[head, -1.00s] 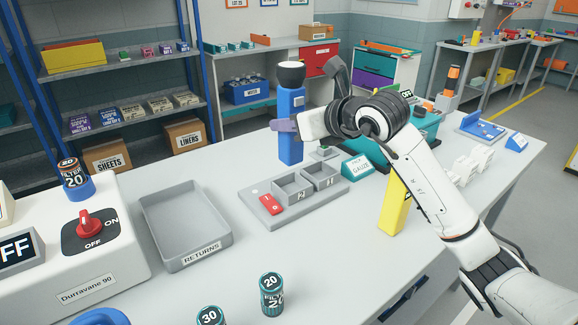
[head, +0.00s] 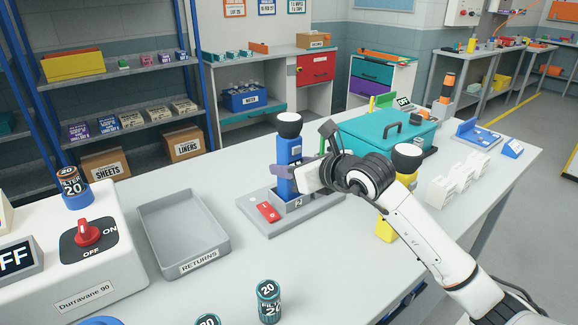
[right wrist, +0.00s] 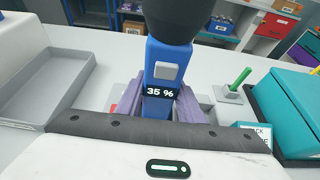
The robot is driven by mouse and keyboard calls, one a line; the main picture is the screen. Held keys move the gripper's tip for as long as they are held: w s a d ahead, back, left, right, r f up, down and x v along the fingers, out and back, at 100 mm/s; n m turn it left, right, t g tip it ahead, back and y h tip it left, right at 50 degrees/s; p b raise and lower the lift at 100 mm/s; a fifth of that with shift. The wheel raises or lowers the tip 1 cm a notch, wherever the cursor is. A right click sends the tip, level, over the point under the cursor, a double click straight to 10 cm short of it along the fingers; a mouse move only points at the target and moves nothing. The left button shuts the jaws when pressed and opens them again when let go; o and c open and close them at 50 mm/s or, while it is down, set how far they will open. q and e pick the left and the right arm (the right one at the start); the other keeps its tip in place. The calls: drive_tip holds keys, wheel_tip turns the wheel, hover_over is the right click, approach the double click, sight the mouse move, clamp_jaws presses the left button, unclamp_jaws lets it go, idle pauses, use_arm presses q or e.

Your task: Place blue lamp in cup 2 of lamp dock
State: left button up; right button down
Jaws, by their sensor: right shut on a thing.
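The blue lamp (head: 290,152), with a black head and pale button, stands upright in my right gripper (head: 286,172). In the right wrist view the purple fingers (right wrist: 160,105) are shut on both sides of the lamp (right wrist: 163,70), whose display reads 35 %. The grey lamp dock (head: 262,222) lies on the bench with a red switch. The lamp's lower end is at the cup marked 2 (head: 298,203) and appears inside its rim; whether it touches the floor is hidden. The other cup is mostly hidden by my right arm. My left gripper is not in view.
A yellow lamp (head: 406,160) stands partly behind my right arm. A teal case (head: 385,133) is behind it. A grey returns tray (head: 180,265) lies left of the dock. Filter cans (head: 269,300) stand at the front. Bench between tray and dock is clear.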

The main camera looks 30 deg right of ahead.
drive_tip(key=c, duration=1.2)
unclamp_jaws()
drive_tip(key=b+v, duration=0.1)
drive_tip(key=v, duration=1.1)
drive_tip(key=shift+r, duration=0.1)
